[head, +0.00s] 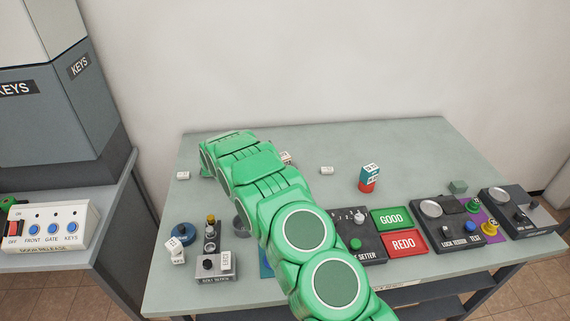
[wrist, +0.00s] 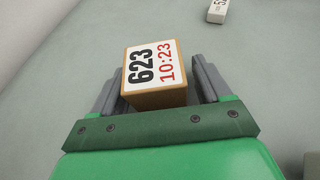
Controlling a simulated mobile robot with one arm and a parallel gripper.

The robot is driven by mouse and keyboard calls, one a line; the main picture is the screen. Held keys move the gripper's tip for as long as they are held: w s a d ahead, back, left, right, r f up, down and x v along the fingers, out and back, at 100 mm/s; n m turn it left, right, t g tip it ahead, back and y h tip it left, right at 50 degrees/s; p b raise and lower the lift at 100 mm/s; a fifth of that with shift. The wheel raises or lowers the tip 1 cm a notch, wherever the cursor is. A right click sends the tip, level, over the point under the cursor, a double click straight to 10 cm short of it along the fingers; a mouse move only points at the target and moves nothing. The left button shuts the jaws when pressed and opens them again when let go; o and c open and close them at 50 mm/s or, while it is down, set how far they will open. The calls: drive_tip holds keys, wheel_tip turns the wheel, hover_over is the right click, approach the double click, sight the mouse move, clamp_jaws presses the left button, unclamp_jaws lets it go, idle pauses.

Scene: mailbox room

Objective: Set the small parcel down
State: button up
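The small parcel (wrist: 153,75) is a tan box with a white label reading 623 and 10:23.
Small white blocks (head: 183,175) (head: 327,170) lie on the table, and one shows in the wrist view (wrist: 217,11). A red and teal stack (head: 369,178) stands right of centre. Devices and green and red trays (head: 392,219) line the front. The back right is clear.

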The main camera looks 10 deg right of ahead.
drive_tip(key=shift+r, duration=0.15)
drive_tip(key=shift+a+r, duration=0.1)
drive_tip(key=shift+a, duration=0.15)
drive_tip(key=v, duration=1.1)
drive_tip(key=shift+s+a, duration=0.15)
drive_tip(key=shift+a, duration=0.05)
drive_tip(key=shift+r, duration=0.1)
